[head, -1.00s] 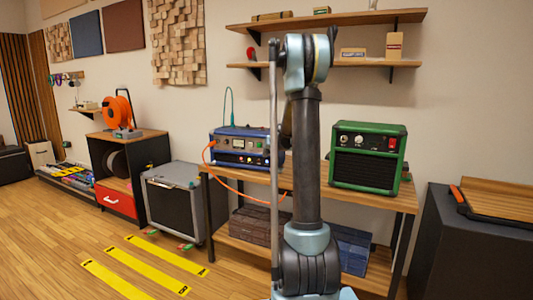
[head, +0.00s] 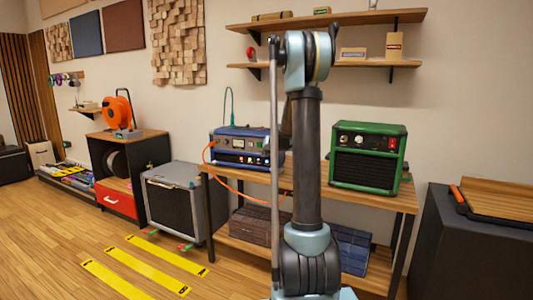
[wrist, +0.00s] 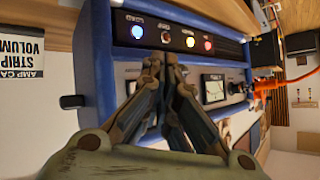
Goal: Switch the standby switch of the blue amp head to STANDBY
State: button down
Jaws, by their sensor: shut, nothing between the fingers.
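The blue amp head (head: 238,148) stands at the left end of the wooden bench in the head view, with an orange cable at its front. In the wrist view, the blue amp head (wrist: 98,60) fills the middle, with a row of small round lights and controls on a dark panel (wrist: 175,38) and a meter on the lighter panel. My gripper (wrist: 165,62) is shut and empty, its fingertips in front of the amp's face near the row of controls. Whether they touch it I cannot tell. The fingers partly cover the panel. The standby switch and its position cannot be made out.
A green amp (head: 366,157) stands on the bench's (head: 302,180) right part. An orange cable plug (wrist: 266,84) sticks out at the amp's side. A grey speaker cabinet (head: 172,200) stands left of the bench. The floor in front has yellow strips.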

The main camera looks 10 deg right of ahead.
jog(key=shift+s+a+r, duration=0.1)
jog(key=shift+s+a, duration=0.3)
jog(key=shift+s, duration=0.3)
jog(key=shift+s+a+r, duration=0.1)
jog(key=shift+s+a, duration=0.25)
jog(key=shift+s, duration=0.4)
jog(key=shift+s+a+r, duration=0.1)
jog(key=shift+s+a, duration=0.3)
jog(key=shift+s, duration=0.3)
